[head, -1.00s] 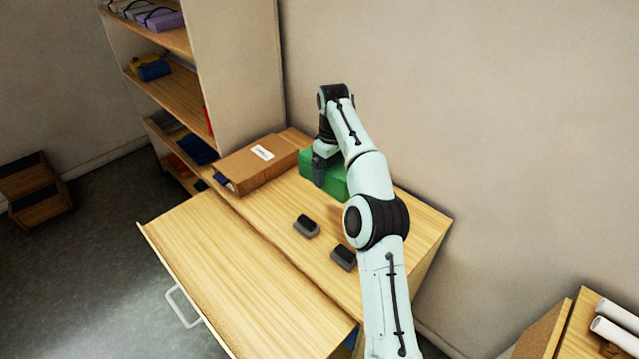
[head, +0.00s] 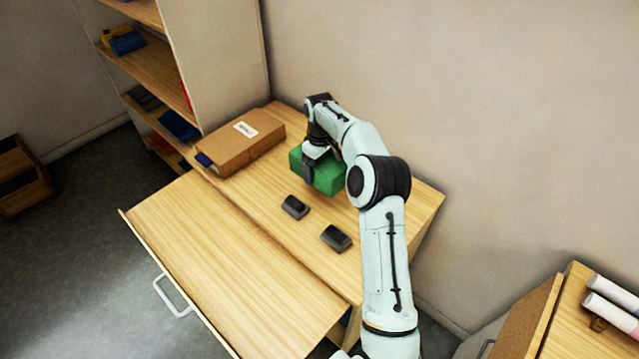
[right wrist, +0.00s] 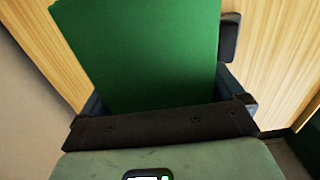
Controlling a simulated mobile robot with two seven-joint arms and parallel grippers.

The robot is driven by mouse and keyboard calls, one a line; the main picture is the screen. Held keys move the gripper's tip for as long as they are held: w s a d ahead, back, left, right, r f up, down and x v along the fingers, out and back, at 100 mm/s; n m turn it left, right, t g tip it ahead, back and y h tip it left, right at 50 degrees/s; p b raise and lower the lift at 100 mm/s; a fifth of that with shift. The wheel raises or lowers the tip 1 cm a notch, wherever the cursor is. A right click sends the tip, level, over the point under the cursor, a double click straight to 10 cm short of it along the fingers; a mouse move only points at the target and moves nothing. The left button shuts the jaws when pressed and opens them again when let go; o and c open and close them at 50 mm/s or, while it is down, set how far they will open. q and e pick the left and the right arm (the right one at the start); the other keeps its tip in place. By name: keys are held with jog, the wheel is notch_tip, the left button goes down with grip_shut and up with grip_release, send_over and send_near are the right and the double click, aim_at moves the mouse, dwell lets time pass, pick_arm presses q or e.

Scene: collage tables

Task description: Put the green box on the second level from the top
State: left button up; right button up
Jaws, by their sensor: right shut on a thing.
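The green box (head: 326,176) is at the back of the wooden desk (head: 230,215), partly hidden by my right arm. In the right wrist view the green box (right wrist: 145,55) fills the space between the fingers. My right gripper (head: 310,170) is shut on it; it also shows in the right wrist view (right wrist: 160,110). I cannot tell whether the box touches the desk. The shelf unit (head: 215,60) stands at the upper left, with several levels; its top is cut off in the head view. My left gripper is not in view.
A brown cardboard box (head: 240,145) lies on the desk left of the green box. Two dark small objects, one (head: 295,207) and another (head: 336,238), lie in front. White rolls (head: 610,305) lie at the lower right.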

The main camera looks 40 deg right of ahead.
notch_tip(320, 180, down, 8)
jog(key=shift+r, duration=0.1)
dwell(0.4)
jog(key=o, duration=0.7)
